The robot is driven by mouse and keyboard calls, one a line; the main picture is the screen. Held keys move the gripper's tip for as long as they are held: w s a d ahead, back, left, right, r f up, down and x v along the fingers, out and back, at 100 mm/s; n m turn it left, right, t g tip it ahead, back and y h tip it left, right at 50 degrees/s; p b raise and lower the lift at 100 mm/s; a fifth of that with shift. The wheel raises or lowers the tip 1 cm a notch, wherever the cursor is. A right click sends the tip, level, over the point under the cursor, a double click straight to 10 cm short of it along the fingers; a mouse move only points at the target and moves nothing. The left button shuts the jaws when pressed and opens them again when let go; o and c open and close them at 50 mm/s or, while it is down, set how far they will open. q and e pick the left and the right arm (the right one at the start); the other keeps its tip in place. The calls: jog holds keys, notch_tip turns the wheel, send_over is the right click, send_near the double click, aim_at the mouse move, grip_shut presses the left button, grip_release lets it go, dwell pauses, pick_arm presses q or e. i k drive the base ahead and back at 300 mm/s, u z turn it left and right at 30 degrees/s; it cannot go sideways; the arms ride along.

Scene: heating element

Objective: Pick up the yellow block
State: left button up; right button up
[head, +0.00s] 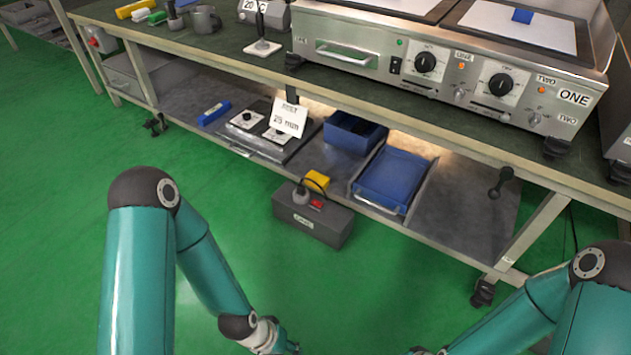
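A small yellow block (317,180) is at the back of the top of a dark grey box (313,215) in front of the bench's lower shelf. A second yellow piece (135,9) lies on the bench top at the far upper left, beside a green piece (158,17). My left arm reaches down to the bottom edge, in front of the grey box and apart from it. My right arm comes in from the lower right.
The lower shelf (468,215) holds a blue tray (395,178), a blue bin (352,133), a blue piece (214,113) and a "25 mm" sign (289,119). A hot-plate unit (440,62) stands on the bench top (225,42). The green floor (380,295) before the box is clear.

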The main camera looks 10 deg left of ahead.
aim_at(323, 180)
jog(key=u, duration=0.05)
jog(key=i, duration=1)
jog(key=z, duration=0.1)
